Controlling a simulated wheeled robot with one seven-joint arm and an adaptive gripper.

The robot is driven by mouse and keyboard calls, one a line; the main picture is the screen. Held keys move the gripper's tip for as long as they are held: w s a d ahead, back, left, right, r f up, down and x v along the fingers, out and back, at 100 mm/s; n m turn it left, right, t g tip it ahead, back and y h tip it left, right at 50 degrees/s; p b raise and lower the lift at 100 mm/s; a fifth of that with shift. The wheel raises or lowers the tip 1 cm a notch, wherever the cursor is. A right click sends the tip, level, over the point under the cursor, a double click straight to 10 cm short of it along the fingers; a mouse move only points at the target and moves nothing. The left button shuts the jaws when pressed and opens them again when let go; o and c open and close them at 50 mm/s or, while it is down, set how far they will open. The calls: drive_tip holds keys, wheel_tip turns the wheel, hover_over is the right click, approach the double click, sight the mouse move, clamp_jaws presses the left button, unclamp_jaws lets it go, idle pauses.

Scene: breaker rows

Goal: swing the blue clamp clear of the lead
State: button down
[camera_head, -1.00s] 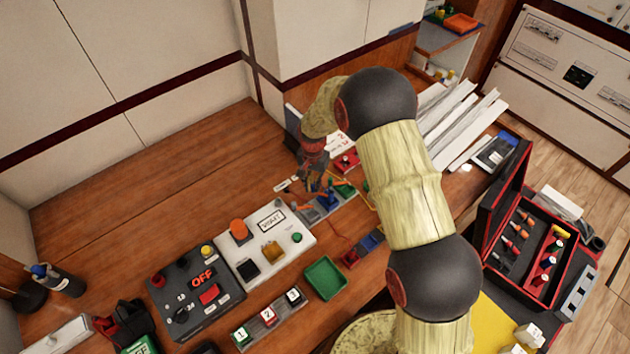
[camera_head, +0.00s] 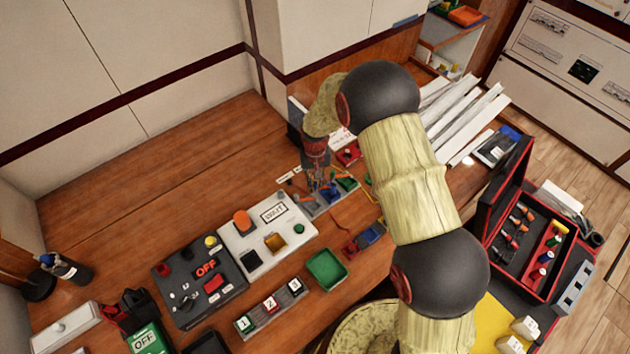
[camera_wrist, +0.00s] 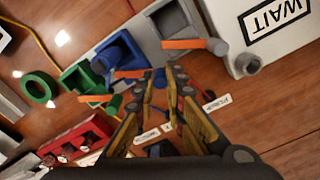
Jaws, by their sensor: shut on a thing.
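The blue clamp (camera_wrist: 118,54) is a blue block with an orange lever (camera_wrist: 129,73) in the wrist view. It stands between a grey clamp (camera_wrist: 172,20) and a green clamp (camera_wrist: 80,76). Each neighbour also has an orange bar. The row also shows in the head view, with the blue clamp (camera_head: 331,193) partly hidden by my gripper. My gripper (camera_wrist: 163,76) is shut at the near end of the blue clamp's lever. The gripper (camera_head: 320,181) points down at the row in the head view. I cannot make out the lead in the blue clamp.
A white WAIT panel (camera_head: 266,241) stands close beside the row. A red block (camera_wrist: 75,140) and a green ring (camera_wrist: 39,88) lie near it. A green tray (camera_head: 327,270) and a red toolbox (camera_head: 520,240) are nearer me. Bare bench (camera_head: 130,200) lies to the left.

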sight(315, 184)
drive_tip(key=shift+r, duration=0.1)
drive_tip(key=c, duration=1.9)
unclamp_jaws()
drive_tip(key=shift+o, duration=0.4)
wheel_tip(315, 184, up, 12)
drive_tip(key=shift+s, duration=0.1)
